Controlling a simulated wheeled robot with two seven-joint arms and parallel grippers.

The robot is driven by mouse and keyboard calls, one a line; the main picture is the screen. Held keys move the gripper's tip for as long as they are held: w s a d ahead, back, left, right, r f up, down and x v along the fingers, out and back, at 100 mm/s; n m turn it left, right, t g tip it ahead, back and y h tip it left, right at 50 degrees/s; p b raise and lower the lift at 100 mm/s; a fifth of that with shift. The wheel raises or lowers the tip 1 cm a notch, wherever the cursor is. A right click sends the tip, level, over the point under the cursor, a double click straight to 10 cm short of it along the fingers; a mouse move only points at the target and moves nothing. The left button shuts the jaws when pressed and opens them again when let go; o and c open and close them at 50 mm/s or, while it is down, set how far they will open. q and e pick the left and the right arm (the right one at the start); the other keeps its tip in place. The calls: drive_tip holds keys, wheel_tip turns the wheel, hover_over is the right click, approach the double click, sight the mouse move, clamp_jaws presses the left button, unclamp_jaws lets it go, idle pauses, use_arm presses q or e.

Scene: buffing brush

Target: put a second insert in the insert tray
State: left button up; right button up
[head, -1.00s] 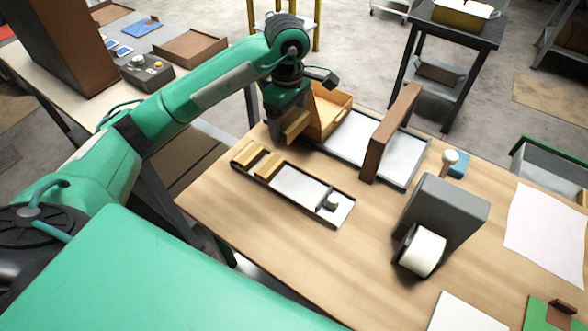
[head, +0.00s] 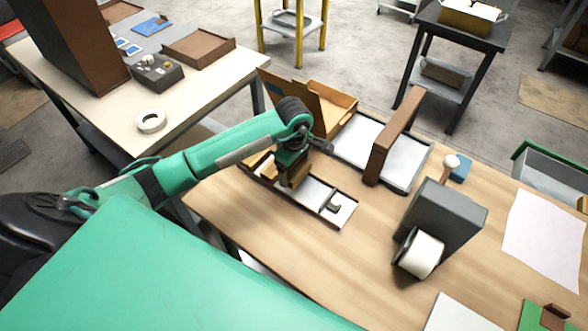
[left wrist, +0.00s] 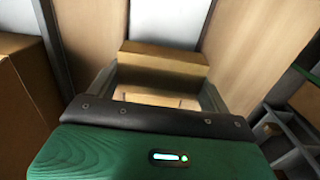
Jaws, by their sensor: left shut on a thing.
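My left gripper (head: 289,181) is shut on a tan block-shaped insert (left wrist: 165,56), seen across the fingers in the left wrist view. The gripper is low over the long, dark-rimmed insert tray (head: 345,213) in the head view. I cannot tell whether the held insert touches the tray floor. A grey upright fitting (head: 332,203) stands near the tray's right end. My arm and gripper hide much of the tray's left part, where tan blocks lie. My right gripper is not in view.
A tan box (head: 337,106) and a wider tray (head: 409,173) with an upright brown board (head: 396,138) stand behind the insert tray. A grey dispenser (head: 446,213) with a white roll (head: 419,254) is to the right. The table front (head: 310,263) is clear.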

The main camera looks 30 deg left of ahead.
sight(294, 175)
use_arm(q)
drive_tip(key=shift+f, duration=0.9)
drive_tip(key=shift+f, duration=0.1)
drive_tip(key=shift+f+b, duration=0.5)
drive_tip(key=shift+b, duration=0.15)
drive_tip(key=o, duration=0.9)
drive_tip(key=shift+f, duration=0.1)
drive_tip(key=shift+s, duration=0.15)
drive_tip(key=shift+d, duration=0.1)
